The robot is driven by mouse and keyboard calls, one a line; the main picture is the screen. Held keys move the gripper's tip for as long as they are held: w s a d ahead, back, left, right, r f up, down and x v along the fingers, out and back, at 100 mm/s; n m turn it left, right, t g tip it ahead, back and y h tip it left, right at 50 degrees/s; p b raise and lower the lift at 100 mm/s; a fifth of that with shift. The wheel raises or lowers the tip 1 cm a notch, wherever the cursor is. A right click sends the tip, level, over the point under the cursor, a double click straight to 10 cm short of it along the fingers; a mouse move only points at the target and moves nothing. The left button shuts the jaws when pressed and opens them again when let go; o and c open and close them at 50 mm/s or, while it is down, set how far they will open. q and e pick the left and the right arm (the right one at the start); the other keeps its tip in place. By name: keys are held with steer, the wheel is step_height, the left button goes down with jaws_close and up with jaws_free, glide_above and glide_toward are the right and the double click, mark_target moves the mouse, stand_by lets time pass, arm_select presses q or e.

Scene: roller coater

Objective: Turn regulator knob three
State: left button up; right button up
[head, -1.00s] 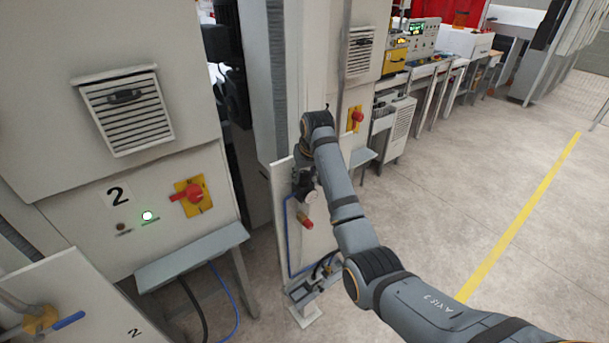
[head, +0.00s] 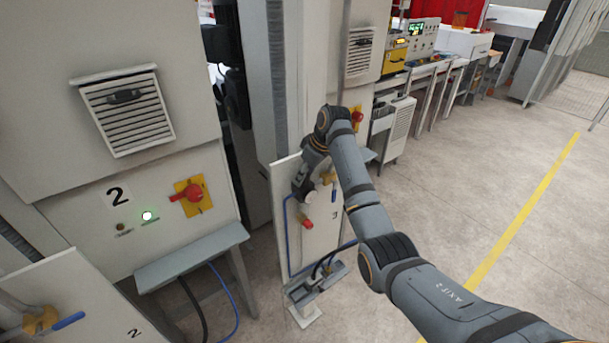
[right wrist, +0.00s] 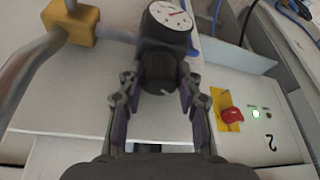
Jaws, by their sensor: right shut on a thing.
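The panel marked 3 (head: 322,238) stands right of center in the head view. My right gripper (head: 304,188) is at the regulator on its upper left part and largely hides it there. In the right wrist view, the black ribbed regulator knob (right wrist: 160,72) sits between the two fingers of my right gripper (right wrist: 160,88), which is shut on its sides. A round white dial gauge (right wrist: 168,15) is on the regulator just beyond the knob. My left gripper is in neither view.
A yellow valve (head: 328,178) with a blue handle is just right of the gripper. A red-tipped fitting (head: 307,223) is below it. Cabinet 2 (head: 70,210), with a red switch (head: 194,193), stands left. Open floor (head: 480,190) lies right.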

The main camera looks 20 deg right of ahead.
steer(key=shift+n, duration=0.5)
steer(key=o, duration=1.2)
steer(key=shift+c, duration=0.2)
steer(key=v, duration=0.8)
steer(key=shift+d, duration=0.15)
steer(key=shift+w, duration=0.1)
